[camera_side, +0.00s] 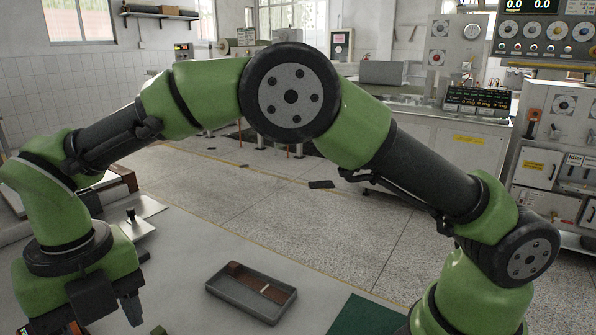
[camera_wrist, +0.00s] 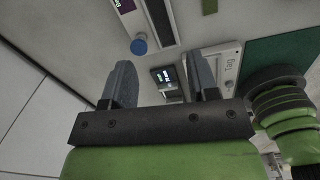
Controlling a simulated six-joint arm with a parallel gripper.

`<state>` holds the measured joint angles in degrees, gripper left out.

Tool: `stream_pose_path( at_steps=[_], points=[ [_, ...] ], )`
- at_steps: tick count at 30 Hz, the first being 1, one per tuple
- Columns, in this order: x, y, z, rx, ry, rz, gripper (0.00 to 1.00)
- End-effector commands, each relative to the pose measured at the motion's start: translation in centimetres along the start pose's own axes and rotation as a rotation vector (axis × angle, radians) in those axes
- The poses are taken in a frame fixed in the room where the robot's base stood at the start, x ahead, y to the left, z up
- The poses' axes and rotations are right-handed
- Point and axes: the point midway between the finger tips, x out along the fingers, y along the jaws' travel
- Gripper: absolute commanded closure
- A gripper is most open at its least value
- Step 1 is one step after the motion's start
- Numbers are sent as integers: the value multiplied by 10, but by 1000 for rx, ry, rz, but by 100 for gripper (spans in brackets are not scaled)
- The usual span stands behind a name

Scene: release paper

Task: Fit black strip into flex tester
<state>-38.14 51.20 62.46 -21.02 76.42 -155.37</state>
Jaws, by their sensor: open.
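My gripper (camera_side: 105,319) hangs at the lower left in the side view, pointing down over the bench. In the wrist view its two grey fingers (camera_wrist: 160,62) stand well apart with nothing held between them. Beyond the fingers is a small unit with a lit display (camera_wrist: 165,76), beside a pale labelled plate (camera_wrist: 227,66). A blue knob (camera_wrist: 139,46) is up and left of the display. I cannot tell which of these parts belong to the flex tester. I cannot make out the black strip for certain in either view.
A grey tray (camera_side: 224,291) with brown and dark contents lies on the bench, right of my gripper. A green mat (camera_side: 362,317) lies farther right, near my base. A metal plate with a knob (camera_side: 134,221) is behind my gripper. Bench between gripper and tray looks mostly clear.

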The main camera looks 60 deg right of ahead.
Motion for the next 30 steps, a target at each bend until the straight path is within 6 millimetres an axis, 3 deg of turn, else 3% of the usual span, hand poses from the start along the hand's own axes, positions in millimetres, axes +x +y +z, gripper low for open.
stream_pose_path(
  at_steps=[6, 13, 17, 21, 26, 27, 30],
  points=[
    [-86, -66, 7, 719, -43, 141, 46],
    [-152, -151, -29, 1636, -6, 360, 46],
    [-169, -192, -64, 2143, 72, 510, 46],
    [-170, -225, -103, 2630, 210, 682, 46],
    [-159, -244, -134, 3001, 382, 840, 46],
    [-157, -246, -138, -2935, -401, -831, 46],
    [-153, -250, -145, -2829, -427, -816, 46]
  ],
)
